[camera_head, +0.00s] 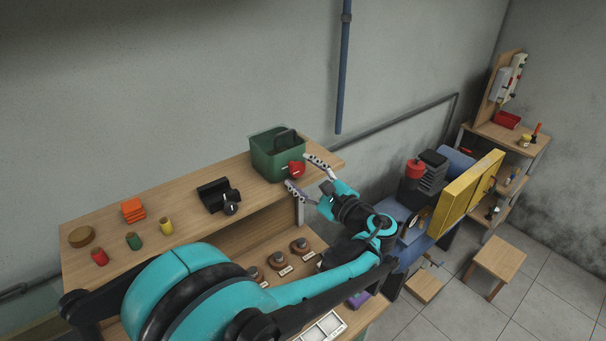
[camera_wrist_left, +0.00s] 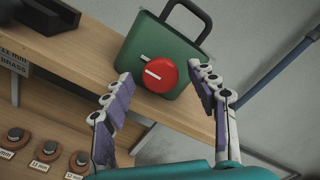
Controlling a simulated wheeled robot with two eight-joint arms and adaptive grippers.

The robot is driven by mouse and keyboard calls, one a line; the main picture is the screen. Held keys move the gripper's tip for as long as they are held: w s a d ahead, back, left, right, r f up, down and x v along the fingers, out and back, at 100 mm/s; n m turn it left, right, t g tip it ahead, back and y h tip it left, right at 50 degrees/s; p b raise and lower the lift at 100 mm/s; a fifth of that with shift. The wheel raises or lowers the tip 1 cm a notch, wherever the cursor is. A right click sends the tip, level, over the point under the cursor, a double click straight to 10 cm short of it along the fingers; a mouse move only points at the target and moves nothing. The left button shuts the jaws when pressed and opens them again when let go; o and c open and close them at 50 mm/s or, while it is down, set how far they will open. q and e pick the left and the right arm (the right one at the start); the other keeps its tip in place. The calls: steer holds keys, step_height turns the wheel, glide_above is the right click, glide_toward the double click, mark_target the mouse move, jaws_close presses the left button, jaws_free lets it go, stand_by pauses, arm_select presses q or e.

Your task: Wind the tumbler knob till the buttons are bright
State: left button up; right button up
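A green box (camera_head: 265,158) with a dark handle stands at the right end of the upper shelf. A round red knob (camera_head: 297,170) with a white pointer line is on its face; it also shows in the wrist view (camera_wrist_left: 165,79). A short white mark is on the box beside the knob. My left gripper (camera_head: 298,171) is open, its fingers apart on either side of the knob. In the wrist view the left gripper (camera_wrist_left: 160,74) appears to have a gap to the knob on both sides. I make out no lit buttons. My right gripper is out of view.
The wooden shelf (camera_head: 180,194) holds a black device (camera_head: 213,194), orange blocks (camera_head: 133,210) and small coloured cylinders. Labelled round pieces (camera_head: 278,260) sit on the lower bench. A blue pipe (camera_head: 343,75) runs down the wall. A yellow panel (camera_head: 463,193) stands at the right.

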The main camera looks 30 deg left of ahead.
arm_select(q)
steer(key=v, duration=1.2)
stand_by(0.3)
steer(key=w+a+n+p, duration=0.1)
steer(key=a+n+p, duration=0.1)
steer(key=n, duration=0.7)
steer(key=w+a+n+p, duration=0.2)
steer(key=a+n, duration=0.3)
steer(key=n, duration=0.4)
steer(key=w+a+n+p, duration=0.2)
steer(key=a+n+p, duration=0.1)
steer(key=n, duration=0.6)
steer(key=shift+a+f, duration=0.15)
steer(key=shift+a, duration=0.4)
steer(key=shift+s, duration=0.1)
